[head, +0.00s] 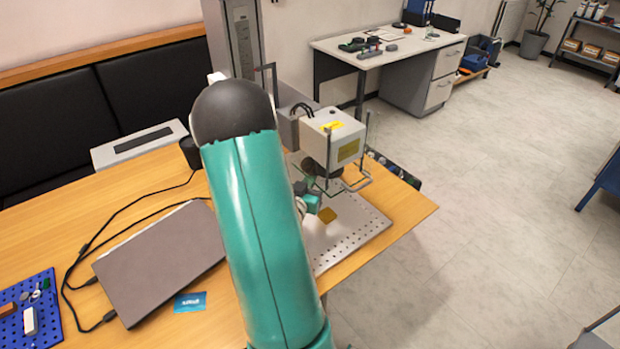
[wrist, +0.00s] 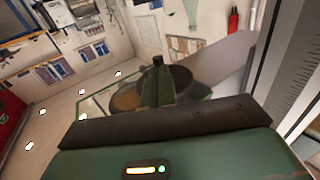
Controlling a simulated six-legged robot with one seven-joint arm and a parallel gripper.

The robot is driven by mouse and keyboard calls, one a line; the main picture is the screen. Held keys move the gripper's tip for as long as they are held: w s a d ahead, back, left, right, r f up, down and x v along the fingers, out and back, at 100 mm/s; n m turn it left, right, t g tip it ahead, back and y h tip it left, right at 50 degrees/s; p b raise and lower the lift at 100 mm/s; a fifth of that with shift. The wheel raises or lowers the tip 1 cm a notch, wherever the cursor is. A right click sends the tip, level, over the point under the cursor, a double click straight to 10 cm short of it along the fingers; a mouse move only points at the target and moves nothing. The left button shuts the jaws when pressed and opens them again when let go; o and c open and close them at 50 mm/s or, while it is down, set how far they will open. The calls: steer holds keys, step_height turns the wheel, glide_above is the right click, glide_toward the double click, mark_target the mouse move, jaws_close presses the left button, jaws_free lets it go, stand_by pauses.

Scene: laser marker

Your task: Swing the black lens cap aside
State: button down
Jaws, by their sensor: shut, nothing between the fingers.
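The laser marker's white head (head: 335,137) stands over the perforated plate, with a dark lens part (head: 320,168) on its underside. In the head view I cannot separate the black cap from the lens. In the wrist view a dark round piece (wrist: 183,78) and a brownish disc (wrist: 126,97) show on either side of my fingers; I cannot tell for sure which is the cap. My gripper (head: 318,190) is just below the marker head; its fingers also show in the wrist view (wrist: 158,68). They are shut and empty, close under the lens. Whether they touch the cap is unclear.
A clear guard with a thin frame (head: 357,182) surrounds the lens area. A small brass plate (head: 327,215) lies on the perforated plate (head: 365,232). A closed laptop (head: 160,262), cables and a blue pegboard (head: 30,312) are on the left of the table.

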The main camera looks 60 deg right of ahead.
stand_by(0.3)
steer(key=w+d+m+g+y, duration=0.1)
steer(key=w+d+m+g, duration=0.3)
steer(key=g, duration=0.3)
steer(key=shift+w+d+m, duration=0.4)
steer(key=shift+w+d, duration=0.05)
steer(key=shift+w, duration=0.35)
stand_by(0.5)
stand_by(0.6)
